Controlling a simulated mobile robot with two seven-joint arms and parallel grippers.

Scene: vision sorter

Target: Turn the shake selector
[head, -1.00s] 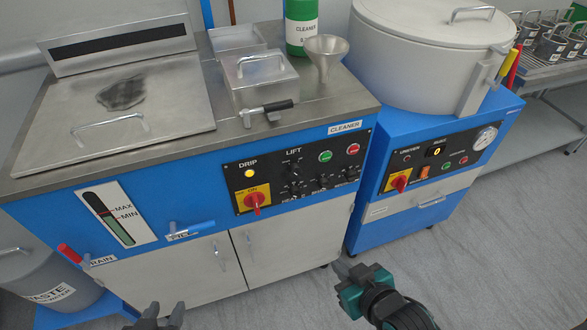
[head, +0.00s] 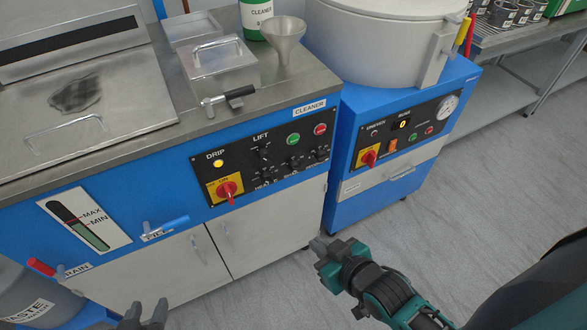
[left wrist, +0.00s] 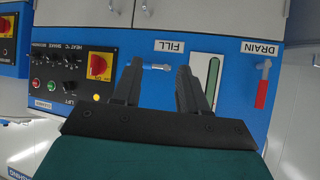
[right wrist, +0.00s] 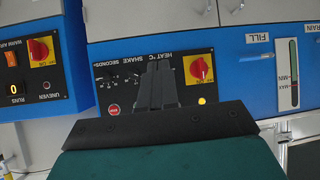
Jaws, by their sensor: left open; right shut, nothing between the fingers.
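The shake selector (head: 295,163) is a small black knob, the middle one in the lower row of the black control panel (head: 238,163) on the blue cleaner. It also shows small in the left wrist view (left wrist: 53,58). In the right wrist view my fingers cover part of its row. My right gripper (head: 322,247) is shut and empty, below and in front of the panel, apart from the knobs. Its closed fingers also show in the right wrist view (right wrist: 160,64). My left gripper (head: 145,310) is open and empty, low in front of the cabinet doors.
A red rotary switch (head: 228,190) on yellow sits at the panel's lower left. Green (head: 293,139) and red (head: 320,129) buttons sit at its upper right. The blue dryer unit (head: 345,205) stands on the right.

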